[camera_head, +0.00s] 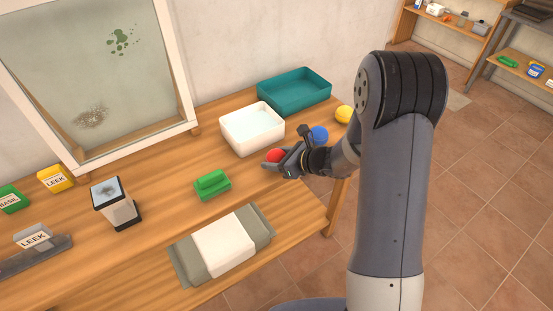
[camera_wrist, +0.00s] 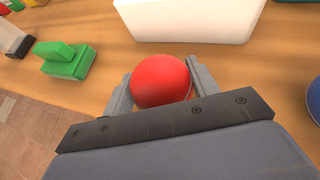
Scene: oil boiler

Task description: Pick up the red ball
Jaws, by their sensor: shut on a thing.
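The red ball (camera_head: 275,156) is at my gripper, in front of the white bin on the wooden table. In the wrist view the red ball (camera_wrist: 160,81) sits between the two grey fingers, which touch it on both sides. My gripper (camera_wrist: 160,88) is shut on the ball. In the head view my gripper (camera_head: 277,162) is over the table near its right part, with the arm reaching in from the right. I cannot tell whether the ball still touches the table.
A white bin (camera_head: 252,129) stands just behind the ball, and a teal tray (camera_head: 293,92) behind that. A blue ball (camera_head: 319,134) and a yellow ball (camera_head: 344,114) are to the right. A green block with a handle (camera_head: 212,185) is to the left. A framed board (camera_head: 95,75) stands at the back.

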